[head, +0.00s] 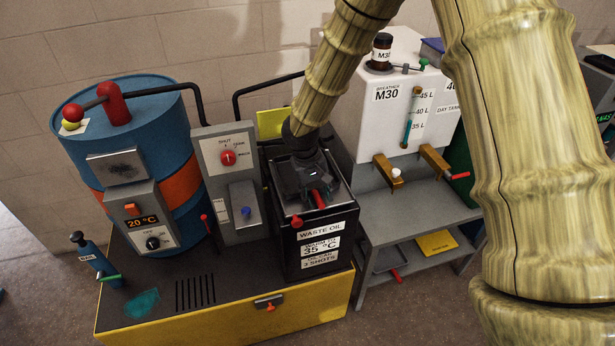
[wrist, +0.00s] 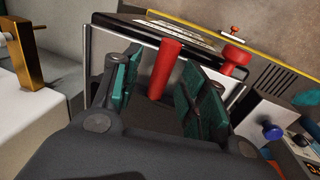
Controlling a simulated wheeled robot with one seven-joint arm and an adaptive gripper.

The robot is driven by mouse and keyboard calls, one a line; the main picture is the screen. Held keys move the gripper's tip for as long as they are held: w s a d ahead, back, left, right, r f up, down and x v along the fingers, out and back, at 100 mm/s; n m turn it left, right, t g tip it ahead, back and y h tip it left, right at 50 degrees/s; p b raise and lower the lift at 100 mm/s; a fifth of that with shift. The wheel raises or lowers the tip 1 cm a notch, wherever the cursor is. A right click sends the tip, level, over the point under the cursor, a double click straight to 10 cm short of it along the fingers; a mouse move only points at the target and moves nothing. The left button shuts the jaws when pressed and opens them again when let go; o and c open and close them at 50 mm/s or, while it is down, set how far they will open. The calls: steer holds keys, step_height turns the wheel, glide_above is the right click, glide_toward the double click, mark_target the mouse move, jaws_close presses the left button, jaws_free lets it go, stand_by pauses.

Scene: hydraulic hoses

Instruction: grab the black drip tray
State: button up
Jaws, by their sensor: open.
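My gripper (head: 312,188) is over the top of the black waste oil box (head: 318,250) in the head view. In the wrist view my gripper (wrist: 163,82) is open, with a green-padded finger on either side of a red handle (wrist: 168,64). That handle also shows just in front of the fingers in the head view (head: 319,200). The dark part under the handle is mostly hidden by my gripper, so I cannot tell if it is a tray. A dark, flat tray (head: 388,260) with a red handle lies on the lower shelf of the grey bench.
A red knob (wrist: 236,56) sits close beside the right finger. A grey control panel (head: 228,170) and a blue drum (head: 150,130) stand to the left. A white tank (head: 400,105) with brass taps stands on the grey bench (head: 435,205) to the right.

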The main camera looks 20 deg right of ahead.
steer(key=shift+f, duration=0.2)
jaws_close()
steer(key=shift+r, duration=0.1)
